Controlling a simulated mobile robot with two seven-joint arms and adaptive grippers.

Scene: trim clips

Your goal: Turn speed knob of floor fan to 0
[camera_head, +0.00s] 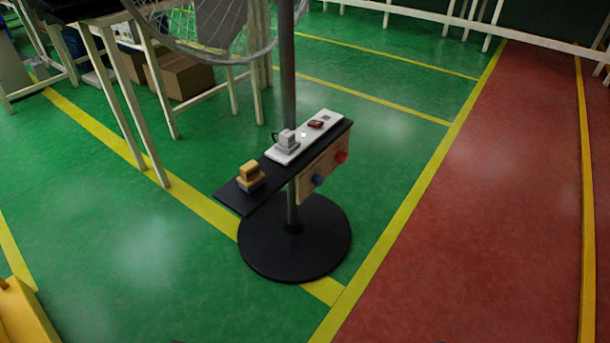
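The floor fan stands in the middle of the view, with a grey pole (288,75), a round black base (262,258) and a wire cage (185,40) cut off by the top edge. A black shelf (232,199) is at the pole. Below its right part is a light wooden panel (329,165) with a blue knob (318,180) and a red knob (341,157). I cannot tell which is the speed knob or read any setting. Neither of my grippers is in view.
On the shelf are a yellow block-like item (250,174) and a white strip (309,140) with a white plug (287,138) and a red switch (315,124). Cardboard boxes (183,76) lie under tables behind left. A yellow object (22,315) is at bottom left. Floor right of the fan is clear.

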